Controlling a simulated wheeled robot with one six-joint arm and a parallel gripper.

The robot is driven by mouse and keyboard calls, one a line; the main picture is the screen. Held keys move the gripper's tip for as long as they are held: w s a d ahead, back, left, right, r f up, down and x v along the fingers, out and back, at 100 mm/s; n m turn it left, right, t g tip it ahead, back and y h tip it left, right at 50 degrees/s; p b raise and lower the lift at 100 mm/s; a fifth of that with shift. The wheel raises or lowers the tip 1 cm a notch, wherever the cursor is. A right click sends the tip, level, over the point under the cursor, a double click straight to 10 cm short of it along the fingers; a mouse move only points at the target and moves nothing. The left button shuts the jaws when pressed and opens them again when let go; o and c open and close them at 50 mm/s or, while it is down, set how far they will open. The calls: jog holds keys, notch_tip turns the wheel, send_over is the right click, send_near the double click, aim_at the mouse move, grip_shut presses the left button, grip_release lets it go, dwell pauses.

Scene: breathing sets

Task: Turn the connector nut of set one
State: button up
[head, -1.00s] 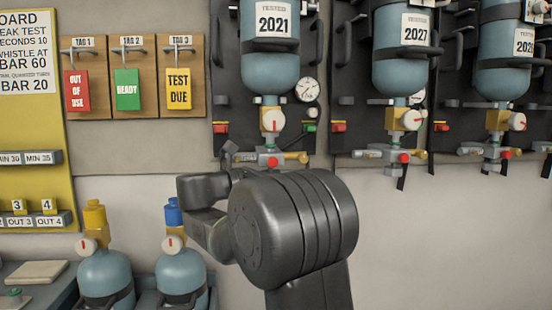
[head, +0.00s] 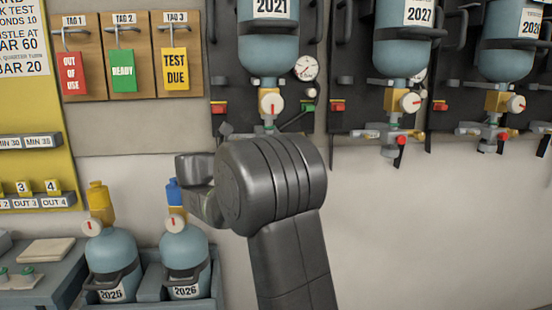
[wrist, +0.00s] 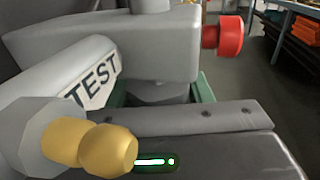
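The set on the leftmost wall board, a blue cylinder labelled 2021 (head: 268,55), hangs upside down. Its brass valve (head: 268,101) with a white-faced knob points down. My arm hides most of the fittings below the valve, so I cannot make out the connector nut in the head view. My gripper (head: 195,190) is at the arm's left end, in front of the wall below this set; its fingertips are not clear. In the wrist view, a grey tube marked TEST (wrist: 92,80), a rounded brass fitting (wrist: 92,146) and a red knob (wrist: 222,36) are close. I cannot tell whether anything is gripped.
More wall sets hang to the right, labelled 2027 (head: 403,40) and 2026 or similar (head: 508,45). Two blue cylinders (head: 112,252) (head: 184,252) stand in a low rack at lower left. Tags (head: 123,70) hang at upper left. The wall at lower right is bare.

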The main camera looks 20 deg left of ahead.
jog(key=o, duration=0.4)
jog(key=p+v, duration=0.1)
jog(key=v, duration=1.3)
jog(key=shift+w+p, duration=0.1)
jog(key=shift+p, duration=0.3)
jog(key=b+x, duration=0.2)
jog(key=x, duration=1.2)
jog(key=shift+d, duration=0.1)
jog(key=shift+f, duration=0.1)
jog(key=shift+r, duration=0.2)
